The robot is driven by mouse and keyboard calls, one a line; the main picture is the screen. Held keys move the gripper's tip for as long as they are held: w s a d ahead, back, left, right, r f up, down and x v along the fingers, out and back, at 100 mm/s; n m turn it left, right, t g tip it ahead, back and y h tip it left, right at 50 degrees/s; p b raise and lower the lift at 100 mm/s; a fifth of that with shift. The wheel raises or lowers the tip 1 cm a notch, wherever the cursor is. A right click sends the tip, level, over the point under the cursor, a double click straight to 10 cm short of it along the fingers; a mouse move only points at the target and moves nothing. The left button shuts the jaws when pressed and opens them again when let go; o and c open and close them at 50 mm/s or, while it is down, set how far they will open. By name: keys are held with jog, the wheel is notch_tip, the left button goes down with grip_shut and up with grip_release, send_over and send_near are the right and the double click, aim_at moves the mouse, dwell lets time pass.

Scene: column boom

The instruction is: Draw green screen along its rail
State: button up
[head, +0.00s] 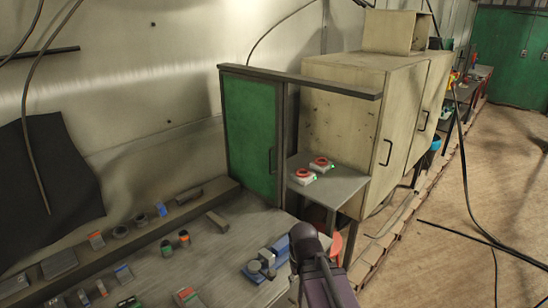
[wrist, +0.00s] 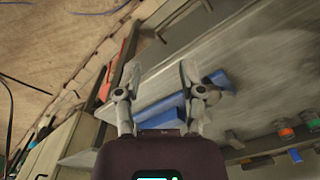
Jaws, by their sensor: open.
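The green screen (head: 250,127) is a flat upright panel in a dark frame, in the middle of the head view. A dark handle (head: 272,160) stands near its right edge. The dark rail (head: 310,82) runs along its top and reaches right, past the screen, in front of the beige cabinet. My gripper (wrist: 160,74) shows in the wrist view with its two fingers spread and nothing held. It is over the bench near a blue vise (wrist: 162,108), apart from the screen. In the head view my arm hides the gripper. I cannot make out the screen in the wrist view.
A grey side shelf (head: 335,185) under the rail carries two red-topped buttons (head: 303,176). The beige cabinet (head: 345,120) stands behind it. The workbench (head: 190,260) holds several small parts. Black cables (head: 463,150) hang and lie at right over open floor.

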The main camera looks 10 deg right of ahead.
jog(key=shift+a, duration=0.4)
jog(key=w+d+r+n+t+h, duration=0.1)
jog(key=w+r+n+t+h, duration=0.25)
jog(key=w+n, duration=0.55)
jog(key=w+r+n+t+h, duration=0.25)
jog(key=w+n+h, duration=0.25)
jog(key=w, duration=0.7)
jog(key=w+a+r+n+t+h+b, duration=0.1)
jog(key=w+a+r+n+t+h, duration=0.2)
jog(key=w+a+r+n+t, duration=0.4)
jog(key=w+a+r+n, duration=0.4)
jog(key=w+n, duration=0.2)
jog(key=w, duration=0.1)
jog(key=shift+a+n+t, duration=0.2)
jog(key=shift+n+t, duration=0.1)
jog(key=shift+n, duration=0.1)
jog(key=shift+w, duration=0.15)
send_over(270, 172)
jog(key=shift+w, duration=0.25)
